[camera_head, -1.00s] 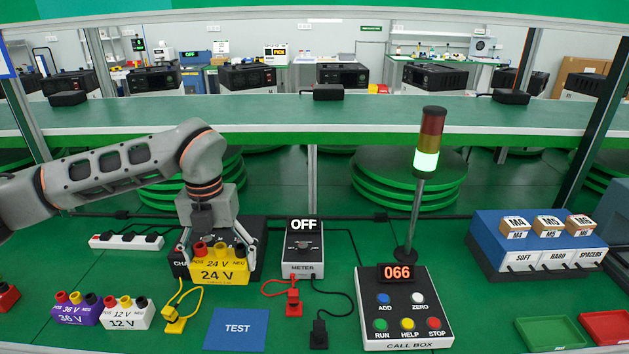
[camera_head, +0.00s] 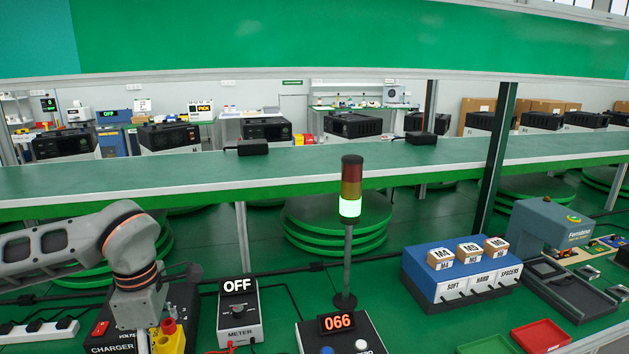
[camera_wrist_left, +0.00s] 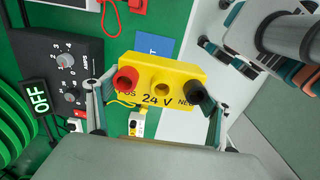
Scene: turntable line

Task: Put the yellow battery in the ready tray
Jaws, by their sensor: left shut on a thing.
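The yellow 24 V battery (camera_head: 176,341) shows at the bottom left of the head view, mostly cut off. In the left wrist view the battery (camera_wrist_left: 163,73) has red, yellow and black sockets on its face. My left gripper (camera_wrist_left: 155,108) is shut on it, one finger at each end. In the head view the fingers are mostly out of frame. A green tray (camera_head: 487,346) is partly visible at the bottom right, with a red tray (camera_head: 540,337) beside it. I cannot read a label on either tray. My right gripper is not in the head view; an arm part at the wrist view's upper right is unclear.
The black charger (camera_head: 110,343) stands beside the battery. The meter (camera_head: 238,313) reads OFF. The call box (camera_head: 337,335) and signal lamp post (camera_head: 348,250) stand between the battery and trays. The blue drawer unit (camera_head: 460,270) is behind the trays.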

